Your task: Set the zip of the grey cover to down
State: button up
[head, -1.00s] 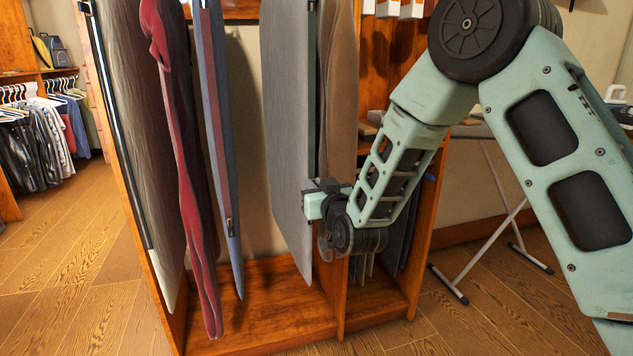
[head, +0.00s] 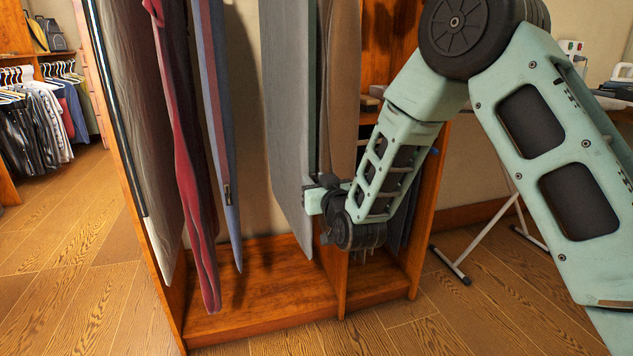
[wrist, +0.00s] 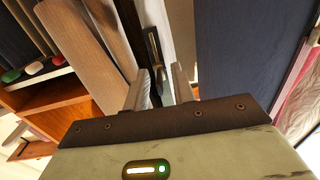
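The grey cover (head: 288,120) hangs as a long flat panel in the middle of the closet in the head view, its lower end pointed. My gripper (head: 322,195) is at its right edge, low on the panel, and the arm hides part of that edge. In the wrist view a slim metallic zip pull (wrist: 154,48) sits on a dark strip just beyond the fingertips. My gripper (wrist: 162,72) has its two pale fingers apart, one on each side of the line of the pull. I see no finger clearly touching it.
A brown cover (head: 342,90) hangs close on the right. A blue cover (head: 219,120) and a red garment (head: 195,190) hang on the left. A wooden divider (head: 341,285) stands below my gripper. The closet floor (head: 270,285) is bare.

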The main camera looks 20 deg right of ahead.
jog(key=s+d+p, duration=0.1)
jog(key=s+p, duration=1)
jog(key=s, duration=0.6)
jog(key=shift+s+d+p, duration=0.15)
jog(key=shift+s+p, duration=0.05)
jog(key=shift+p, duration=0.15)
jog(key=shift+w, duration=0.1)
